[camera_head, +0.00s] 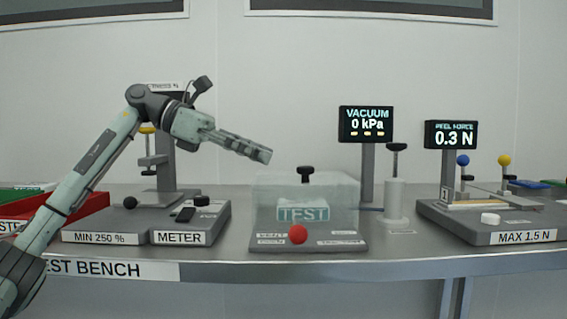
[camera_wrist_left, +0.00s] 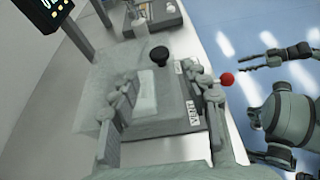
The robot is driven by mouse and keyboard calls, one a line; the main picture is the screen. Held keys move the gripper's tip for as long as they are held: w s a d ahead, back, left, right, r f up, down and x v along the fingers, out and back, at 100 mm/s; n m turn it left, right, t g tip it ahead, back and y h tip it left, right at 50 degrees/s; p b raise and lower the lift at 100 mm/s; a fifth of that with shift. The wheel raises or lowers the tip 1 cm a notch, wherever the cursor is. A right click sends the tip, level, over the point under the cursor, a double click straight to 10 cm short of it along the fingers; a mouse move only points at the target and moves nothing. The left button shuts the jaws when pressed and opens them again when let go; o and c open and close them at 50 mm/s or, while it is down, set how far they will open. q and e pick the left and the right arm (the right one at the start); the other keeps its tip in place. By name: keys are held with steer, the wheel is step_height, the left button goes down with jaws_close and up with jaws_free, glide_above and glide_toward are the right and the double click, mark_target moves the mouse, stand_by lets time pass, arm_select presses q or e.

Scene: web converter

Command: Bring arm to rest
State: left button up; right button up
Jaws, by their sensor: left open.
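My left arm comes in from the left in the head view. Its left gripper (camera_head: 265,154) is in the air above the bench, left of and above the clear test chamber (camera_head: 335,195). In the left wrist view the two fingers of my left gripper (camera_wrist_left: 162,85) are spread apart with nothing held between them. The chamber's black knob (camera_wrist_left: 160,55) shows beyond the fingers. My right gripper (camera_wrist_left: 258,54) is in the left wrist view at the right, over the blue floor, with fingers apart and empty. It is not in the head view.
The test bench (camera_head: 225,271) carries a red ball knob (camera_head: 298,234) before the chamber, a vacuum display (camera_head: 365,124) reading 0 kPa, and a peel force display (camera_head: 451,135) reading 0.3 N. A meter station (camera_head: 180,238) and red bin (camera_head: 90,205) are at left.

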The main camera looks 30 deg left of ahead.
arm_select(q)
steer(key=shift+v, duration=1.15)
